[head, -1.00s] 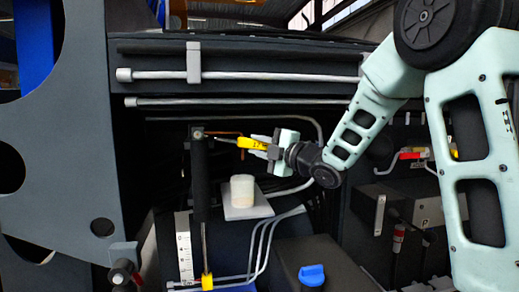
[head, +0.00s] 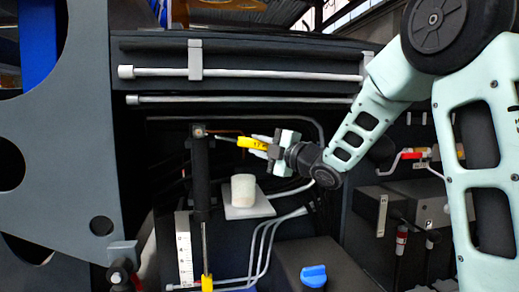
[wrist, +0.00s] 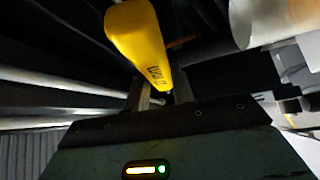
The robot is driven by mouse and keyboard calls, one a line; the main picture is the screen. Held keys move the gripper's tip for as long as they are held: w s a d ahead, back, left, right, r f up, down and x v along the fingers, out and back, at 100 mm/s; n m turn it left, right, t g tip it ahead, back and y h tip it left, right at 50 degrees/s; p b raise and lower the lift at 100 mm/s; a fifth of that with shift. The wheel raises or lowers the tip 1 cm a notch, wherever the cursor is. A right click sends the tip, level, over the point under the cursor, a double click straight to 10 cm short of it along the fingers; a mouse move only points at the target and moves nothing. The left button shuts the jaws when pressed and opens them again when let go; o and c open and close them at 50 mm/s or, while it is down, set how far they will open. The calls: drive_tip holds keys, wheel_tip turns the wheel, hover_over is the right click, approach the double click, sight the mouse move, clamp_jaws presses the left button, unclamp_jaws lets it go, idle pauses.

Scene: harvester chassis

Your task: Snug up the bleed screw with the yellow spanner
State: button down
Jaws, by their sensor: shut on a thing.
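My gripper (head: 270,147) is shut on the yellow spanner (head: 251,143), which it holds roughly level. The spanner's yellow grip, with dark lettering, fills the upper middle of the wrist view (wrist: 141,45). Its grey shank points left in the head view, toward the small bleed screw (head: 198,131) at the top of an upright black cylinder. The spanner's end is at or very near the screw; the picture is too small to tell whether it is seated on it. The screw cannot be made out in the wrist view.
A whitish cup-like cylinder (head: 243,188) stands on a grey plate (head: 262,208) just below my gripper. Grey pipes (head: 250,74) run across above. A ruler-like scale (head: 184,250) and a blue cap (head: 312,275) are lower down. A red-handled lever (head: 415,155) is at right.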

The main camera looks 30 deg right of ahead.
drive_tip(key=shift+s, duration=0.15)
drive_tip(key=shift+s+a+b, duration=0.35)
drive_tip(key=shift+s+b, duration=0.1)
drive_tip(key=shift+s, duration=0.45)
drive_tip(key=shift+s+a+b, duration=0.3)
drive_tip(key=shift+s+b, duration=0.15)
drive_tip(key=shift+s, duration=0.4)
drive_tip(key=s+a+b, duration=0.2)
drive_tip(key=s, duration=0.4)
drive_tip(key=shift+s, duration=0.25)
